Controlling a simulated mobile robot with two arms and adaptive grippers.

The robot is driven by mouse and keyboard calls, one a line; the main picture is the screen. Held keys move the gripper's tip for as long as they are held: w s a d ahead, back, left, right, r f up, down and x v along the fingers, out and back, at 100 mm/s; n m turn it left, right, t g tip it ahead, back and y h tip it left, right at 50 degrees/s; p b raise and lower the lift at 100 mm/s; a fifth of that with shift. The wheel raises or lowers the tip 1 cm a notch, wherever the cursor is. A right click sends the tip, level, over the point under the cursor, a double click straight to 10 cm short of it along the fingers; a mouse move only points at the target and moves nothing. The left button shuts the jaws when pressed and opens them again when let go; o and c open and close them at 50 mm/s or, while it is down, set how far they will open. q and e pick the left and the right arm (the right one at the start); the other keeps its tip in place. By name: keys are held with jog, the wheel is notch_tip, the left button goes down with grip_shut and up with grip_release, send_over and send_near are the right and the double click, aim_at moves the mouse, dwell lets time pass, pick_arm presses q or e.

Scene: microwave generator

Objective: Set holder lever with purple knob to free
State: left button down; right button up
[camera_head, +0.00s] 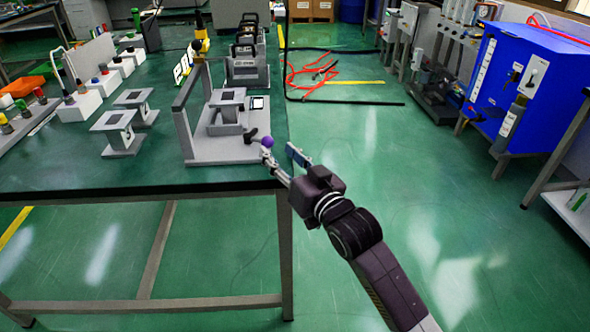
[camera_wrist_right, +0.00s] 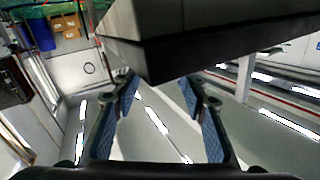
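The purple knob (camera_head: 267,142) sits on the end of a short dark lever (camera_head: 252,135) at the right side of a grey holder (camera_head: 225,150) near the table's front right corner. My right gripper (camera_head: 281,155) is just past the table's right edge, its fingers apart, with one fingertip close to the knob. I cannot tell whether they touch. In the right wrist view, the two blue-padded fingers (camera_wrist_right: 165,98) are spread with nothing between them, and the knob does not show there. My left gripper is not in view.
The dark green table (camera_head: 100,178) also bears small grey stands (camera_head: 120,130) and several grey-and-black devices (camera_head: 247,65). A blue cabinet (camera_head: 525,90) stands at the right. The floor (camera_head: 400,150) right of the table is open. A large dark slab fills the upper wrist view.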

jog(key=v, duration=0.8)
